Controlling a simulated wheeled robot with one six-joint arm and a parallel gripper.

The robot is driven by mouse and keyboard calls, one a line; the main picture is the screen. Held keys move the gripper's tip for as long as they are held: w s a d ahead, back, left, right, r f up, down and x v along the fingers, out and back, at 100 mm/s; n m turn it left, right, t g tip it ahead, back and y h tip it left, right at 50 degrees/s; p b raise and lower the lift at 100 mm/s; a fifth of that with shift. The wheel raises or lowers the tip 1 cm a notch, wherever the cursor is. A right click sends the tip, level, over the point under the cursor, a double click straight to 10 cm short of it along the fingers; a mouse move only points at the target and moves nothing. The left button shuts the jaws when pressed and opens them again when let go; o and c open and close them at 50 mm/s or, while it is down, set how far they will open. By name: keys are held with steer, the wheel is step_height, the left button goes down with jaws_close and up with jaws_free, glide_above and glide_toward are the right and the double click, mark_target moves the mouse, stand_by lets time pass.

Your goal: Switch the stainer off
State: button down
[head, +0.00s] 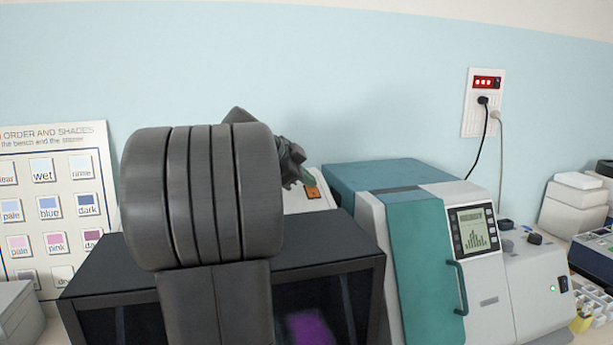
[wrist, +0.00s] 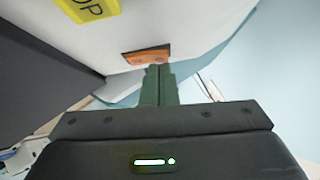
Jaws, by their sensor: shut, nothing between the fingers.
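The stainer (head: 330,262) is a dark box with windows at the left centre of the head view, partly hidden behind my arm. A white sloped panel (head: 292,203) with an orange switch (head: 313,190) shows at its back. In the wrist view the orange switch (wrist: 146,55) lies on a white surface, just beyond my fingertips. My gripper (wrist: 158,68) is shut and empty, its green fingers at the switch's near edge. I cannot tell whether they touch it. It also shows in the head view (head: 306,179). The switch's position is unclear.
A yellow label (wrist: 88,8) ending in "OP" is near the switch. A teal and white machine (head: 425,250) with a screen stands close on the right. A wall socket (head: 484,102) has cables. A shade chart (head: 55,195) stands left.

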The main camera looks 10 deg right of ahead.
steer(key=shift+w+f+b, duration=0.1)
steer(key=shift+f+b, duration=0.25)
steer(key=shift+b, duration=0.35)
steer(key=shift+r, duration=0.2)
steer(key=shift+f, duration=0.15)
steer(key=shift+s+f+b, duration=0.15)
steer(key=shift+s+b, duration=0.05)
steer(key=shift+b, duration=0.2)
steer(key=shift+s+b, duration=0.4)
steer(key=shift+s, duration=0.15)
